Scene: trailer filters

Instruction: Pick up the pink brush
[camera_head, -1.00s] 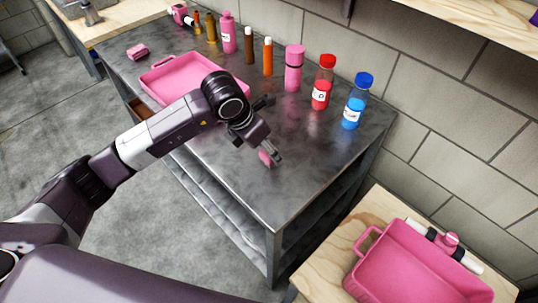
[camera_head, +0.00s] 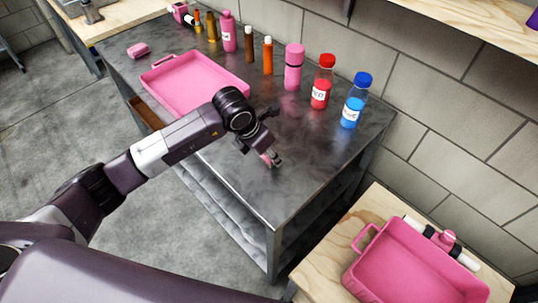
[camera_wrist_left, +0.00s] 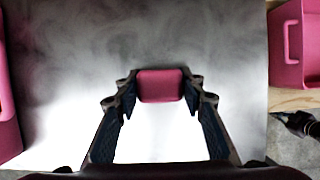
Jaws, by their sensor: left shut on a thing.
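My left gripper (camera_head: 273,160) is over the near part of the dark metal table (camera_head: 235,182). It is shut on the pink brush (camera_head: 266,159), a small piece with rounded corners. In the left wrist view the brush (camera_wrist_left: 160,85) sits between the fingertips of the gripper (camera_wrist_left: 160,88). The fingers hide part of it in the head view. I cannot tell whether it touches the tabletop. A dark shape (camera_wrist_left: 300,123) at the right edge of the wrist view may be my right gripper; its jaws are unclear.
A pink tray (camera_head: 160,92) lies behind my left arm. Pink, brown, orange, red (camera_head: 322,82) and blue (camera_head: 354,101) bottles line the wall side. A small pink block (camera_head: 138,50) lies at the far left. A pink bin (camera_head: 410,268) stands on a wooden table at right.

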